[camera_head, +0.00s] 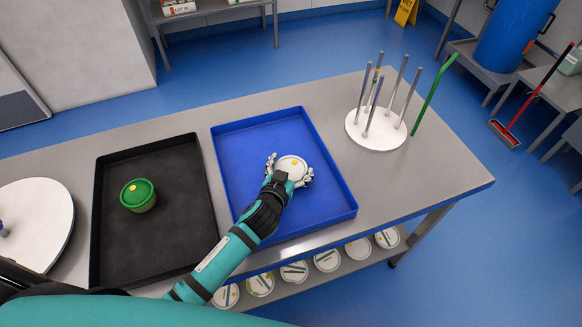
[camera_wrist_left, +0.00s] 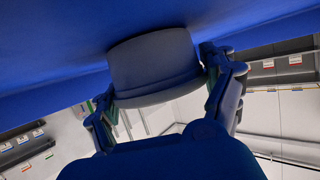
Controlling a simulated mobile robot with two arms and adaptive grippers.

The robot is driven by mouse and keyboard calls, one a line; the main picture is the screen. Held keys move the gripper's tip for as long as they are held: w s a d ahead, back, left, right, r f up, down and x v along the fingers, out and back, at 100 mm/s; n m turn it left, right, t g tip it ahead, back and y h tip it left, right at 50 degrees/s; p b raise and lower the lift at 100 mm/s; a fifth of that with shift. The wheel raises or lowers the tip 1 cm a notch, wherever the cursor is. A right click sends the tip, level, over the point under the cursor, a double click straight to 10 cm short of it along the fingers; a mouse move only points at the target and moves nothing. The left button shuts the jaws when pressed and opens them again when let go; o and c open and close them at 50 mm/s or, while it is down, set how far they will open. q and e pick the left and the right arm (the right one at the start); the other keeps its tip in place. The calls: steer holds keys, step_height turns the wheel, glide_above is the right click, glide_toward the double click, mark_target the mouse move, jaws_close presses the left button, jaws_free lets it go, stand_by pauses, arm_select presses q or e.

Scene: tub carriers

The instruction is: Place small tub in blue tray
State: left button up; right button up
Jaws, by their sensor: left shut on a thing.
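The small tub (camera_head: 292,166) is white with a yellow dot on its lid. My left gripper (camera_head: 290,172) is shut on it, with fingers on both sides, over the middle of the blue tray (camera_head: 245,150). In the left wrist view the tub (camera_wrist_left: 155,65) shows dark between the fingers of my left gripper (camera_wrist_left: 165,90), close to the blue tray surface (camera_wrist_left: 60,45). I cannot tell whether the tub touches the tray floor. The blue tray holds nothing else that I can see. My right gripper is not in view.
A black tray (camera_head: 165,235) with a green tub (camera_head: 138,195) lies left of the blue tray. A white round rack with upright rods (camera_head: 376,130) stands at the right. A white disc (camera_head: 35,215) is at the far left. Several tubs (camera_head: 294,271) sit on the shelf below.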

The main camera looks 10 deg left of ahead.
arm_select(q)
steer(key=shift+f, duration=0.15)
steer(key=o, duration=1.2)
steer(key=shift+c, duration=0.2)
steer(key=shift+r, duration=0.2)
steer(key=b+v, duration=0.1)
steer(key=v, duration=0.6)
steer(key=shift+s+r, duration=0.15)
steer(key=shift+s, duration=0.1)
